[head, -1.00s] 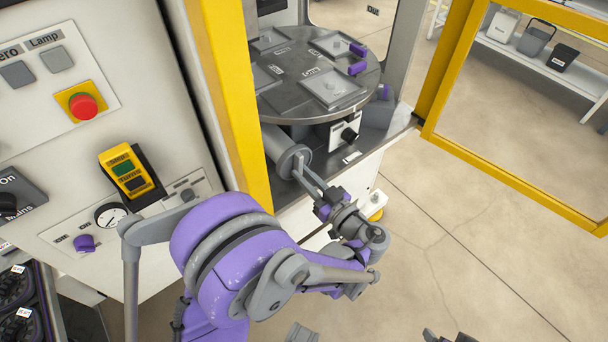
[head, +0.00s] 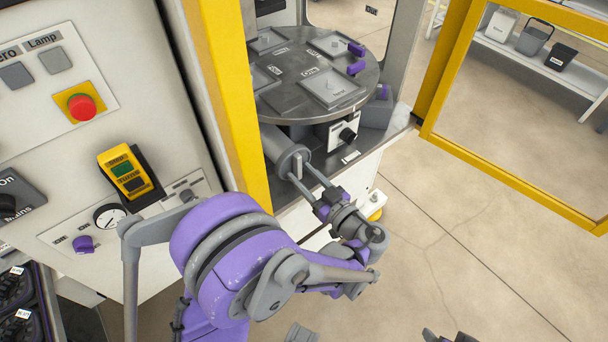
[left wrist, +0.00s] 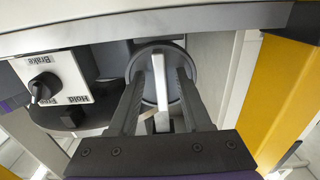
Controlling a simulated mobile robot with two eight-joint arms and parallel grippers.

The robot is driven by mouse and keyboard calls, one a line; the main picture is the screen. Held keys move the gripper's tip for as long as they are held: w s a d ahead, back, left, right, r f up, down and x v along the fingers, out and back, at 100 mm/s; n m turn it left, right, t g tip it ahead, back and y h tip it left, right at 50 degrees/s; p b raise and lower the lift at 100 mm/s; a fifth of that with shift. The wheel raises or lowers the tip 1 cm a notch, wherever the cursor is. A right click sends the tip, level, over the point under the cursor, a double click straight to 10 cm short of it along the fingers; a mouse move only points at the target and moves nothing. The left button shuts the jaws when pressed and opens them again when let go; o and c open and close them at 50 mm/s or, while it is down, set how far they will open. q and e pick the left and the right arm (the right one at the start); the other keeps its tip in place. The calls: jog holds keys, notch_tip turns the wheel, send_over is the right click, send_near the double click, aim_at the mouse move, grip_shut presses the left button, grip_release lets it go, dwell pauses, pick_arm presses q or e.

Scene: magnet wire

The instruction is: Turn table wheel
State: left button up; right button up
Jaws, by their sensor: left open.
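The table wheel (head: 290,156) is a grey round drum below the front of the round turntable (head: 318,72). In the left wrist view it faces me as a grey disc (left wrist: 147,66) with a pale upright bar (left wrist: 160,82) across it. My left gripper (head: 304,174) is open in front of the wheel. In the left wrist view its two dark fingers (left wrist: 160,86) lie on either side of the bar, with gaps to it. I cannot tell how deep the tips reach along the bar.
A white plate with a black brake knob (left wrist: 43,87) sits beside the wheel. A yellow post (head: 232,95) stands close left of my forearm. A yellow-framed door (head: 500,185) stands open at right. A red emergency button (head: 82,107) is on the left panel. The floor at right is clear.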

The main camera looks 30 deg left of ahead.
pick_arm(q)
jog(key=v, duration=1)
jog(key=shift+s+d, duration=0.2)
jog(key=shift+d, duration=0.15)
